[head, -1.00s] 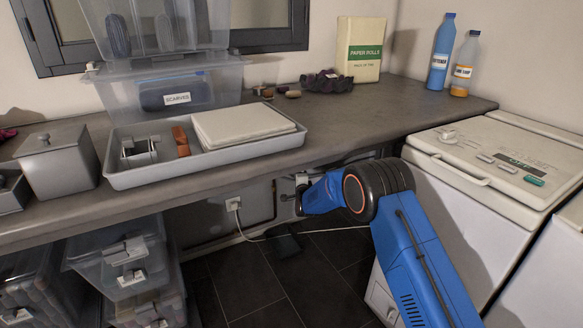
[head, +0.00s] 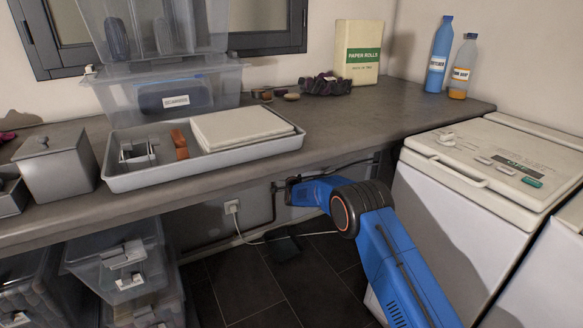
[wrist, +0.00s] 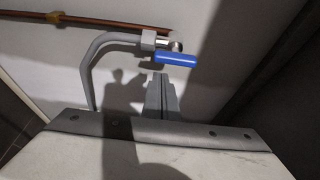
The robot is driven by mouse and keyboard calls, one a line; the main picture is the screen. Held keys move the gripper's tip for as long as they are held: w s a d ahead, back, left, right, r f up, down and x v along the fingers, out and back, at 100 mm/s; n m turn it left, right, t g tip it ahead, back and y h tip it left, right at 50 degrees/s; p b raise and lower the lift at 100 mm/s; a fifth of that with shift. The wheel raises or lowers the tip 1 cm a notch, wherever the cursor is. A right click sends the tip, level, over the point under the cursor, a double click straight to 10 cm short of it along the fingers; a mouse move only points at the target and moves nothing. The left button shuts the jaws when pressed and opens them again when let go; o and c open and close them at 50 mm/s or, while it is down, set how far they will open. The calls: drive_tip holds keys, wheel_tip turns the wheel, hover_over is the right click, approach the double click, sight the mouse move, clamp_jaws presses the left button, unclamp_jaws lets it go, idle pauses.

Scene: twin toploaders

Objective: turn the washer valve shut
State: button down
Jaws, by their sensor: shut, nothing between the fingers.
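The washer valve shows in the wrist view as a metal body (wrist: 149,40) with a blue lever handle (wrist: 176,60). The handle lies nearly level in the picture, pointing right. A grey curved hose (wrist: 88,62) runs left and down from the valve. My gripper (wrist: 161,78) is shut and empty, its fingertips just below the handle in the picture. I cannot tell whether they touch it. In the head view the fingers and the handle cannot be made out at the end of my blue arm under the counter.
A copper pipe (wrist: 110,23) runs along the wall. The counter (head: 350,125) overhangs my arm and carries a tray (head: 205,165). A white toploader (head: 450,215) stands close at the right.

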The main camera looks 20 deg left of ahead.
drive_tip(key=shift+s+a, duration=0.45)
drive_tip(key=shift+s, duration=0.05)
